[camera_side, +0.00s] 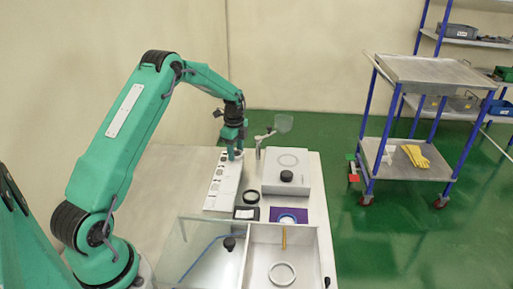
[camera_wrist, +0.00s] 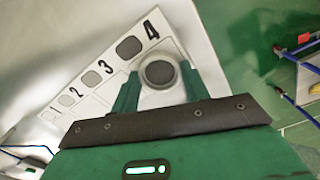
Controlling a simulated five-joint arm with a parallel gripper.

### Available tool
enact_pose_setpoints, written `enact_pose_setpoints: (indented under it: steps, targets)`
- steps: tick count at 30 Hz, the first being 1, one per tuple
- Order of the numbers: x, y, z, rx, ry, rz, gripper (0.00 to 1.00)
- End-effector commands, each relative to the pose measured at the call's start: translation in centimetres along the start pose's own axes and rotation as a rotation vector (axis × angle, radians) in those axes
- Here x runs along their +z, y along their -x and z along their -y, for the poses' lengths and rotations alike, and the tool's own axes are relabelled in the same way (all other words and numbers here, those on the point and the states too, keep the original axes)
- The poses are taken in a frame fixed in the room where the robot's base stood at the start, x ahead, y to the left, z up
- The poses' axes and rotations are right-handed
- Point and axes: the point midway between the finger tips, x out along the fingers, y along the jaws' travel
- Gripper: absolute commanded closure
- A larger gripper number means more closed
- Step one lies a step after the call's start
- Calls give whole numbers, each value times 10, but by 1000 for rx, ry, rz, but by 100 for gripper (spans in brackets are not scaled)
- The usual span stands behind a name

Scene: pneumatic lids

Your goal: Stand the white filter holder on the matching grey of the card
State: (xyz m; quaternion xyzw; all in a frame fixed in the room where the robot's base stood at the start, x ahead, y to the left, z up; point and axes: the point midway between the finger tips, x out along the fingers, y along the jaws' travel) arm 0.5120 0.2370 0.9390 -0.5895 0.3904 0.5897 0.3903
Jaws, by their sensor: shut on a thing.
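The white filter holder (camera_wrist: 146,98) is between my gripper's (camera_wrist: 157,80) two green fingers, which are shut on it. Its round dark grey filter (camera_wrist: 159,73) faces the wrist camera. The card (camera_wrist: 82,88) is white, with a row of grey squares numbered 1 to 4. The holder is beside the end of the row by the number 4, close to the grey square there (camera_wrist: 129,47). In the side view my gripper (camera_side: 235,152) points down over the far end of the card (camera_side: 222,190). I cannot tell whether the holder touches the card.
A white box with a black knob (camera_side: 286,176) stands right of the card. A clear-lidded, two-part bin (camera_side: 248,262) is in front. Black rings and a purple mat (camera_side: 302,215) lie between.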

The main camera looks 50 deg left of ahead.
Motion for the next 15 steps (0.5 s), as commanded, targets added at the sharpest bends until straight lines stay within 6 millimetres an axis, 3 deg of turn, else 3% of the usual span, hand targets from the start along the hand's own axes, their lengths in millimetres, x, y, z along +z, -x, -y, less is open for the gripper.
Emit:
enact_pose_setpoints:
  steps: [10,11,14,15]
  targets:
    - [0,-3,0,0,0,0,76]
    - [0,-3,0,0,0,0,53]
    - [0,-3,0,0,0,0,33]
    - [0,-3,0,0,0,0,33]
